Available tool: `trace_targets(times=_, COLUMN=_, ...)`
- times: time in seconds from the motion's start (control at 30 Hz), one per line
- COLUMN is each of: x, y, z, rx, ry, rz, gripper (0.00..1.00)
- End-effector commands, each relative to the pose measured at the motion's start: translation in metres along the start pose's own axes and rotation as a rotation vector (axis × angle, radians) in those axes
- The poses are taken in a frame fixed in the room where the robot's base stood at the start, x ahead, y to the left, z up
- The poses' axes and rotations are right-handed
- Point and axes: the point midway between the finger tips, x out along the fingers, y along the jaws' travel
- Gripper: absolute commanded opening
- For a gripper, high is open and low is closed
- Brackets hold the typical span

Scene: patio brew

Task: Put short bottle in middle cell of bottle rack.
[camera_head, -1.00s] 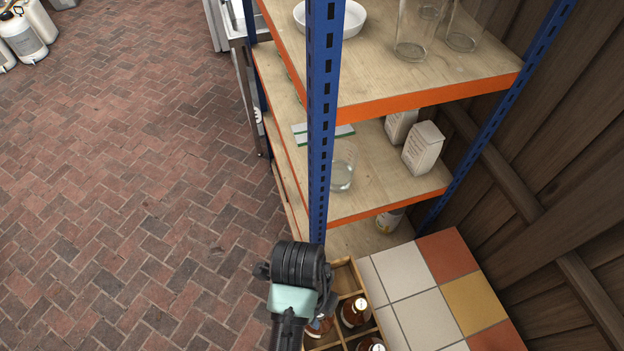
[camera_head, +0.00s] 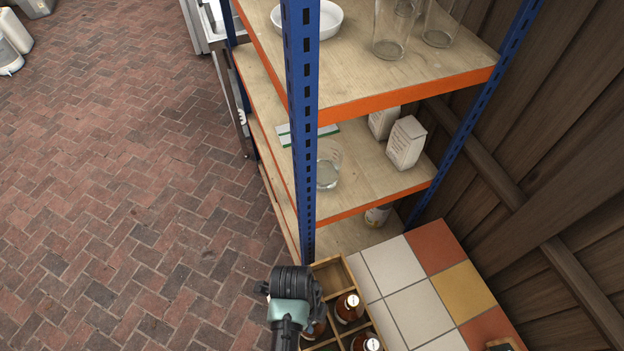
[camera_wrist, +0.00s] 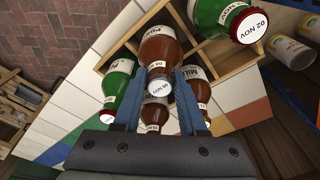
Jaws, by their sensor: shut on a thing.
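My gripper (camera_wrist: 160,82) is shut on a brown bottle (camera_wrist: 160,48) with a white cap marked with a date. The bottle lies between the two blue fingers in the wrist view, over the wooden bottle rack (camera_wrist: 103,67). How far it sits inside a cell, I cannot tell. Other brown bottles and green bottles show around it in the wrist view. In the head view, the rack (camera_head: 328,264) stands at the bottom, just right of my gripper (camera_head: 291,300), which hides part of it. The middle cell cannot be made out clearly.
Brown bottles (camera_head: 349,307) fill some rack cells. Coloured tiles (camera_head: 405,285) lie right of the rack. A shelf unit with a blue post (camera_head: 302,130) stands just behind, holding glasses, cartons and a bowl.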

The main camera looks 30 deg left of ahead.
Motion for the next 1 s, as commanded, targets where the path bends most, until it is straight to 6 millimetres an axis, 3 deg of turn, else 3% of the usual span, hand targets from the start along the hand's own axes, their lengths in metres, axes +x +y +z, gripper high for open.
trace_targets(times=0.1, x=0.003, y=-0.001, z=0.001, rx=0.000, ry=0.000, rz=-0.002, gripper=0.00)
trace_targets(times=0.13, x=0.003, y=0.000, z=0.001, rx=0.000, ry=0.000, rz=0.000, gripper=0.43)
trace_targets(times=0.3, x=0.003, y=0.000, z=0.000, rx=0.000, ry=0.000, rz=0.000, gripper=0.71)
trace_targets(times=0.7, x=-0.005, y=0.000, z=0.000, rx=0.000, ry=0.000, rz=0.000, gripper=0.71)
trace_targets(times=1.0, x=-0.060, y=-0.001, z=0.001, rx=0.000, ry=-0.001, rz=-0.005, gripper=0.71)
